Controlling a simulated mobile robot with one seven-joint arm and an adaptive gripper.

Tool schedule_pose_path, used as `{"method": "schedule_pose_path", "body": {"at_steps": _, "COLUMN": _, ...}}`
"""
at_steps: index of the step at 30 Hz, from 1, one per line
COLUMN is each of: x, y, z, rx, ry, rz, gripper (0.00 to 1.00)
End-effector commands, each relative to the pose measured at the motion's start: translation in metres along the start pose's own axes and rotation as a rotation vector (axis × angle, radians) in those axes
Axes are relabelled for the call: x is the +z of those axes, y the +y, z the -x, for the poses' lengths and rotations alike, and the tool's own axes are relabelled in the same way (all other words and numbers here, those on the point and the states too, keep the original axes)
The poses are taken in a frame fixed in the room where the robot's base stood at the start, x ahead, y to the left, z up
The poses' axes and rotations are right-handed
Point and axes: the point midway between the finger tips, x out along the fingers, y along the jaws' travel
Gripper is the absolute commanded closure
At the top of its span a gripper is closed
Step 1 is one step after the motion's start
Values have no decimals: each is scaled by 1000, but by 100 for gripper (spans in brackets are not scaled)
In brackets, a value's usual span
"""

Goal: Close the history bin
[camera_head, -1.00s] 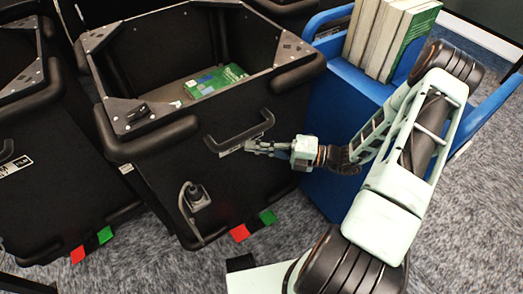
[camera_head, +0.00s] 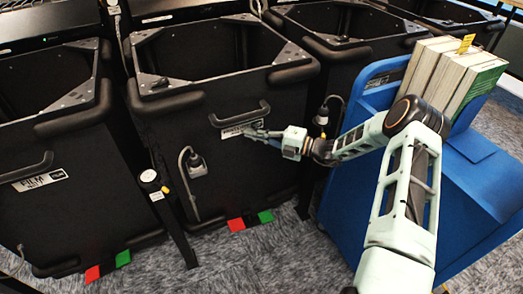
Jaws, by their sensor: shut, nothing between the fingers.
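The middle black bin (camera_head: 245,165) faces me with rounded black bumpers and grey corner plates on its rim. Its label (camera_head: 240,130) is too small and partly covered to read; I take this as the history bin. Its front handle (camera_head: 240,116) is above the label. My gripper (camera_head: 254,133) is shut and empty, at the bin's front face just below the right part of the handle. I cannot tell whether the fingertips touch the face.
A bin labelled FILM (camera_head: 50,190) stands at left, and another black bin (camera_head: 355,65) at right. A short black post (camera_head: 165,205) stands between the left bins. A blue cart (camera_head: 450,190) with upright books (camera_head: 450,75) is close at right. Carpet (camera_head: 260,265) is clear in front.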

Motion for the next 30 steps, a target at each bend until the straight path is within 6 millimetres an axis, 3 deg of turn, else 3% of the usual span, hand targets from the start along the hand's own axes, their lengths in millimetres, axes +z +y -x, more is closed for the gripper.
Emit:
{"method": "schedule_pose_path", "body": {"at_steps": 6, "x": 23, "y": -3, "z": -24, "rx": 0, "ry": 2, "rz": 2, "gripper": 100}}
{"method": "schedule_pose_path", "body": {"at_steps": 12, "x": 33, "y": -1, "z": -34, "rx": -1, "ry": 2, "rz": 0, "gripper": 100}}
{"method": "schedule_pose_path", "body": {"at_steps": 30, "x": 38, "y": 3, "z": -32, "rx": 1, "ry": -5, "rz": 4, "gripper": 100}}
